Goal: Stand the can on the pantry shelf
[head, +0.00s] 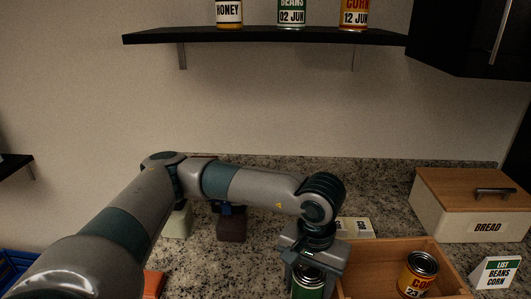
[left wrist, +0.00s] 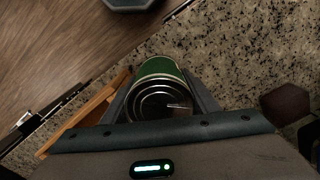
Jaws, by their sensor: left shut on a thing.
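A green can (head: 308,287) stands upright in my left gripper (head: 309,272), at the left end of the wooden crate; its lower part is cut off by the picture edge. In the left wrist view the can (left wrist: 160,70) shows its metal lid and green side between the two fingers of my left gripper (left wrist: 160,95). I cannot tell whether it is clear of the crate. The pantry shelf (head: 265,37) is a dark board on the wall, carrying a honey jar (head: 229,12), a green beans can (head: 292,13) and a corn can (head: 354,14). My right gripper is out of view.
The wooden crate (head: 385,250) holds another corn can (head: 417,272). A bread box (head: 475,205) stands at the right. A dark cabinet (head: 470,35) borders the shelf's right end. Gaps between the shelf items are free.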

